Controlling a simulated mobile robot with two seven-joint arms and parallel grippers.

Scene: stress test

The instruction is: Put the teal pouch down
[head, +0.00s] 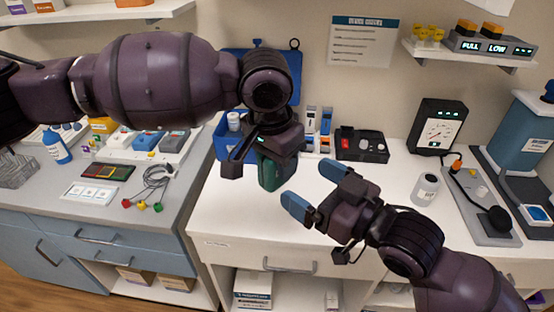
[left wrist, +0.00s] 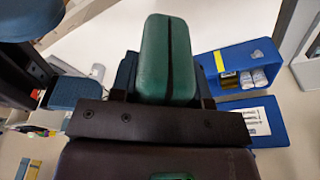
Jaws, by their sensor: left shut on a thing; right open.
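The teal pouch (head: 272,172) is a rounded dark green case with a dark band; it also fills the middle of the left wrist view (left wrist: 165,65). My left gripper (head: 258,160) is shut on it over the white counter (head: 235,217). I cannot tell whether the pouch touches the counter, as my gripper hides its upper part in the head view. My right gripper (head: 313,190) is open and empty, with blue fingertips, to the right of the pouch.
A blue bin (left wrist: 240,62) with small items stands behind the pouch. A black device (head: 362,145), a white jar (head: 426,189) and a gauge box (head: 437,127) are on the right. The counter's front left is clear.

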